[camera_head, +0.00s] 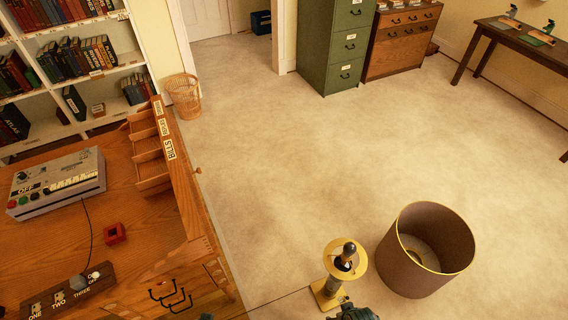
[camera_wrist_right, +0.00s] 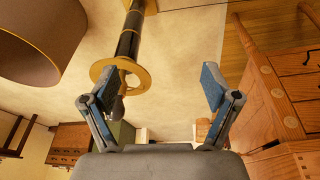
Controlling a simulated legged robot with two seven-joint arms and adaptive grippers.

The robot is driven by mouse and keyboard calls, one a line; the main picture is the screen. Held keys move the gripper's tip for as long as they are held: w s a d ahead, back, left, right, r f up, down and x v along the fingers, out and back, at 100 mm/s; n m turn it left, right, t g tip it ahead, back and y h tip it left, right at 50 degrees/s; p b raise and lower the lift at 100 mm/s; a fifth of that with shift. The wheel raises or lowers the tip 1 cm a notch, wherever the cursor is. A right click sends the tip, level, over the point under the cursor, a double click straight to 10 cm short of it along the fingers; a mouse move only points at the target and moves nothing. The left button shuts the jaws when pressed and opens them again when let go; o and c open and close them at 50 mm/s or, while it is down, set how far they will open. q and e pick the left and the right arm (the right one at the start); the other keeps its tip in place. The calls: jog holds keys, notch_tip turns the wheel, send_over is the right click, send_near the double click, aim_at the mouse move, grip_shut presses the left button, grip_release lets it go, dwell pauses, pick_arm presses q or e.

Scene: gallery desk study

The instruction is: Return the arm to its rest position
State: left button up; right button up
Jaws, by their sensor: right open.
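My right gripper (camera_wrist_right: 158,88) is open in the wrist view, its two blue-padded fingers spread wide with nothing held between them. A dark part of my right arm or gripper (camera_head: 357,312) shows at the bottom edge of the head view, beside the lamp. The lamp (camera_head: 343,262) has a yellow base, a yellow disc and a dark bulb, with no shade on it. In the wrist view, the lamp (camera_wrist_right: 128,45) is beyond the left finger, which overlaps its disc; I cannot tell how far apart they are. My left gripper is not in view.
A large brown shade (camera_head: 400,262) stands right of the lamp. The wooden desk (camera_head: 60,240) at left holds a control box (camera_head: 60,182), a red block (camera_head: 114,233) and a switch panel (camera_head: 70,292). A green cabinet (camera_head: 338,60) stands at the back. The middle floor is clear.

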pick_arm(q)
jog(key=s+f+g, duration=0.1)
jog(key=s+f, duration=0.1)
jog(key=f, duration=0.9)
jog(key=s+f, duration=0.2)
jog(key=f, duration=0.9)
pick_arm(e)
jog(key=s+f+g, duration=0.1)
jog(key=s+f, duration=0.1)
jog(key=f, duration=0.9)
jog(key=s+f, duration=0.2)
jog(key=f, duration=0.9)
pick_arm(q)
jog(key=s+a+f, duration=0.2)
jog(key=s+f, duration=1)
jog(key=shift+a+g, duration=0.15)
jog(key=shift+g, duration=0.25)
pick_arm(e)
jog(key=s+d+f, duration=0.2)
jog(key=s+f, duration=1)
jog(key=shift+g, duration=0.4)
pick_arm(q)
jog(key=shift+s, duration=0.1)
pick_arm(e)
jog(key=shift+s+d, duration=0.1)
